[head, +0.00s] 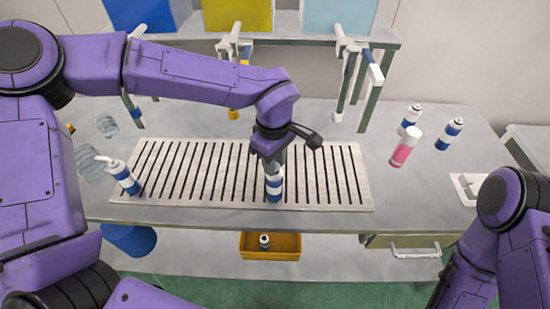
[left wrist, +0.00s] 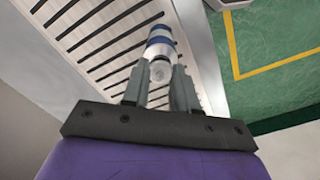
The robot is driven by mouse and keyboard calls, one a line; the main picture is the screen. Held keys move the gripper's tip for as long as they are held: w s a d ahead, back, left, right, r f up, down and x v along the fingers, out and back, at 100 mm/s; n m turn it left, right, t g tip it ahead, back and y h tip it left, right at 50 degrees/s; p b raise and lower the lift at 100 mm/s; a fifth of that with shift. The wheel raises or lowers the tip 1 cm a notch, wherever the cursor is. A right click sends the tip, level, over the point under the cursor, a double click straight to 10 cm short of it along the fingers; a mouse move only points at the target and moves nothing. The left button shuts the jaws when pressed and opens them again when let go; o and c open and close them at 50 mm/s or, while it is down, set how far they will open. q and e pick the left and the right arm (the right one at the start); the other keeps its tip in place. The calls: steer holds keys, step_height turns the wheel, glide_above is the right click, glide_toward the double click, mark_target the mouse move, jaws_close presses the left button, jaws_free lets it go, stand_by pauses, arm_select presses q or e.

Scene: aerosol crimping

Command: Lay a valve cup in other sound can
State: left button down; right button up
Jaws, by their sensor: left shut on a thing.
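My left gripper (head: 272,160) is over the front middle of the slatted rack, pointing down at a white and blue can (head: 274,188). The can stands upright near the rack's front edge. In the left wrist view the fingers (left wrist: 160,90) are closed around a small pale round piece, which looks like a valve cup (left wrist: 160,71). The banded can (left wrist: 160,42) shows just beyond it. The piece is in line with the can's top, but I cannot tell whether they touch. The fingers hide the can's mouth in the head view. My right gripper is out of view.
Another blue and white can (head: 125,178) stands at the rack's left end, beside clear containers (head: 90,165). Two blue-banded cans (head: 450,133) and a pink one (head: 403,150) are at right. A yellow bin (head: 285,246) below holds a can. Hanging tools (head: 345,85) stand behind.

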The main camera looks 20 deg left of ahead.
arm_select(q)
steer(key=shift+c, duration=1.2)
jaws_free()
steer(key=shift+r, duration=0.15)
step_height(320, 180, up, 5)
steer(key=p, duration=0.6)
steer(key=shift+r+p, duration=0.3)
steer(key=shift+r, duration=0.6)
